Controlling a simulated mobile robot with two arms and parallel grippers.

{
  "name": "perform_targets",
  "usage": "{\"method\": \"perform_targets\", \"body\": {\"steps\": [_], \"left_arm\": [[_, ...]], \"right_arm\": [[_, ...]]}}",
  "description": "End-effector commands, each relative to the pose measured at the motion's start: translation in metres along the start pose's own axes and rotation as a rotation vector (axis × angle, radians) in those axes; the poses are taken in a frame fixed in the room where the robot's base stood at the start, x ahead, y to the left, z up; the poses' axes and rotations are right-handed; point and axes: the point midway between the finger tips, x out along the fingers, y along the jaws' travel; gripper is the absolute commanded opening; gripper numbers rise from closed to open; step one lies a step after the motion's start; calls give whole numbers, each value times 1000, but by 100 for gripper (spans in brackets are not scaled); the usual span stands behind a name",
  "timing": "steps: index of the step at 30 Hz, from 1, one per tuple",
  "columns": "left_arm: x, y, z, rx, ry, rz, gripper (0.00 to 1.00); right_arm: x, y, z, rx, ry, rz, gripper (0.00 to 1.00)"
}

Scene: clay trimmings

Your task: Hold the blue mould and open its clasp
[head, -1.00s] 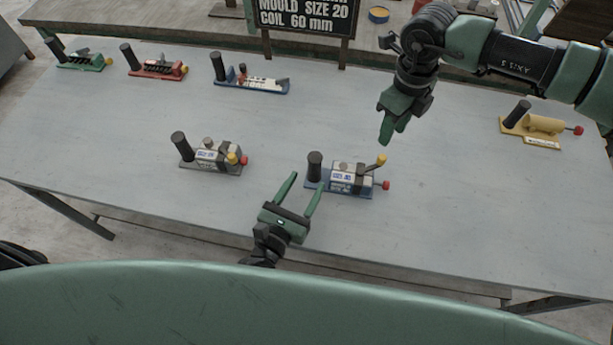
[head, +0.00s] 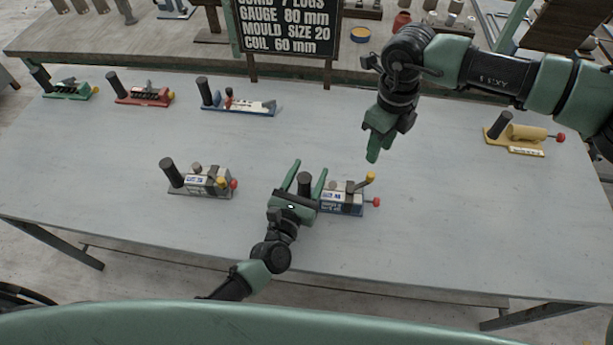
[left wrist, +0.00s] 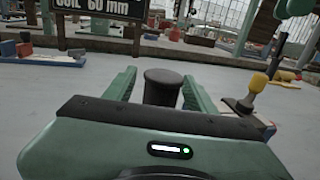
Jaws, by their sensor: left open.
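The blue mould (head: 343,203) stands near the table's front middle, with a white body, a yellow-knobbed lever (head: 370,178) standing up at its right and a red knob (head: 373,202) at its end. My left gripper (head: 306,171) is open, with its fingers on either side of the mould's upright black handle (head: 305,183). In the left wrist view the handle (left wrist: 162,88) stands between the two fingers, with gaps showing on both sides. The yellow knob (left wrist: 257,82) shows there at right. My right gripper (head: 373,153) hangs above the table behind the mould, seen edge-on, so its opening is unclear.
A grey mould (head: 203,185) stands to the left. Green (head: 68,90), red (head: 142,97) and another blue-based fixture (head: 240,105) line the back left. A yellow one (head: 517,140) is at far right. A sign (head: 288,25) stands behind. The table's front right is clear.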

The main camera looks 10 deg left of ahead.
Motion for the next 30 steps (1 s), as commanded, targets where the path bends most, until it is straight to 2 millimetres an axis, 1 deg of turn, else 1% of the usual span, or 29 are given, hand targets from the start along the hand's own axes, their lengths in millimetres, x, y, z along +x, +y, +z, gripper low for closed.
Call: {"method": "perform_targets", "body": {"steps": [3,5,6,8,9,30], "left_arm": [[0,0,0,0,0,0,56],[0,0,0,0,0,0,39],[0,0,0,0,0,0,28],[0,0,0,0,0,0,11],[0,0,0,0,0,0,0],[0,0,0,0,1,0,0]], "right_arm": [[0,0,0,0,0,0,36],[0,0,0,0,0,0,36],[0,0,0,0,0,0,36],[0,0,0,0,0,0,36],[0,0,0,0,0,0,36],[0,0,0,0,0,0,36]]}}
